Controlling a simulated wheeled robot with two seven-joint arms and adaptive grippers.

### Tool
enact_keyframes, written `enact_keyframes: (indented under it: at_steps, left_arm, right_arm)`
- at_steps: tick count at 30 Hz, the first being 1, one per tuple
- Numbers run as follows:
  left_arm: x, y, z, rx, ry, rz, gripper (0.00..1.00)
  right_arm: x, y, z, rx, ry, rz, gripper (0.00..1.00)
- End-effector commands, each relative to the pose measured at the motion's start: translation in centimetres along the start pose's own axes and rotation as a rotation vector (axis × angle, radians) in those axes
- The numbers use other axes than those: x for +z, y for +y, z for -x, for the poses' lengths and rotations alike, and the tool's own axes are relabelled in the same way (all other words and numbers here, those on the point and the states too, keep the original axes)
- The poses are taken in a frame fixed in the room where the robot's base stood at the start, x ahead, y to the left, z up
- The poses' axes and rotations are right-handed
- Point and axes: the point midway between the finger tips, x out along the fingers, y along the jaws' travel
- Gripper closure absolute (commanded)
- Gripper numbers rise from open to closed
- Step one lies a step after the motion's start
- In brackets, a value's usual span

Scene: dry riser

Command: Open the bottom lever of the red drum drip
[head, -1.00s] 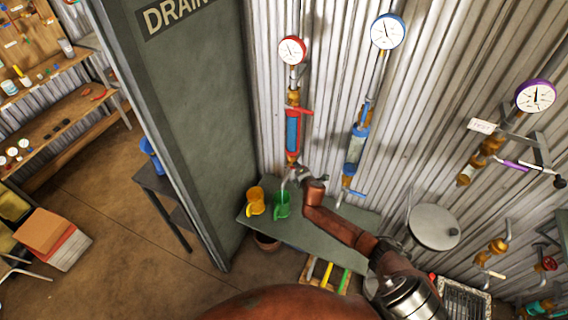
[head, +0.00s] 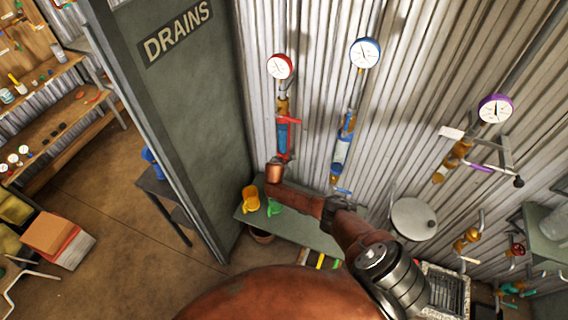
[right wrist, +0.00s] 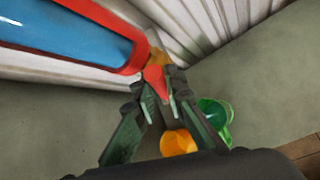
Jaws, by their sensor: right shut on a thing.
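The red drum drip (head: 283,138), a red-framed tube with blue inside, hangs upright on the corrugated wall below a red-rimmed gauge (head: 280,66). Its upper red lever (head: 290,121) shows in the head view. In the right wrist view the red and blue tube (right wrist: 85,35) fills the top left. The red bottom lever (right wrist: 154,80) lies between the fingers of my right gripper (right wrist: 157,92), which is shut on it. In the head view my own arm hides the gripper and this lever. My left gripper is not in view.
A yellow cup (head: 250,199) and a green cup (head: 273,205) stand on the shelf (head: 312,232) below. A blue drip (head: 342,150) hangs to the right, and a purple-gauged pipe (head: 495,109) farther right. The green DRAINS panel (head: 190,110) stands close on the left.

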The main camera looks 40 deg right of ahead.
Motion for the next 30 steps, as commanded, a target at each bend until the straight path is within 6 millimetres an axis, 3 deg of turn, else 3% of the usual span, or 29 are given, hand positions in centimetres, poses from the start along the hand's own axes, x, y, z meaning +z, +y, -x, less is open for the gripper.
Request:
enact_keyframes:
  at_steps: [21, 22, 30]
  left_arm:
    - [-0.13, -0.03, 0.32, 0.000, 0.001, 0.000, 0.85]
    - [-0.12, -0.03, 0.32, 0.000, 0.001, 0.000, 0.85]
    - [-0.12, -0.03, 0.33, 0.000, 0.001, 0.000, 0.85]
  right_arm:
    - [-0.32, 0.19, -0.04, -0.058, -0.013, 0.054, 1.00]
    - [-0.32, 0.19, -0.04, -0.058, -0.013, 0.054, 0.88]
    - [-0.23, 0.37, 0.00, -0.055, -0.013, 0.053, 0.71]
